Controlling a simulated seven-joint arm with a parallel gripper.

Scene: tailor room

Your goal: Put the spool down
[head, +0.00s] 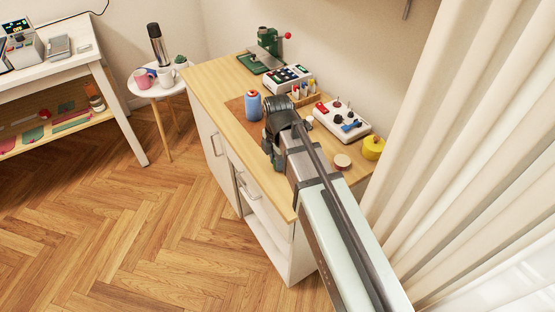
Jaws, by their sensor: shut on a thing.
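The blue spool (253,106) shows just left of my dark gripper (267,112), upright over a brown mat (236,107) on the wooden counter. My gripper is shut on the spool, with my wrist and arm reaching in from the lower right. The fingertips are mostly hidden by the wrist. I cannot tell whether the spool's base touches the mat.
Behind stand a green machine (266,48), a box with buttons (288,78) and a small wooden organizer (304,95). To the right are a white tray of small items (342,121), a round wooden piece (342,161) and a yellow object (373,147). The counter's left end is clear.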

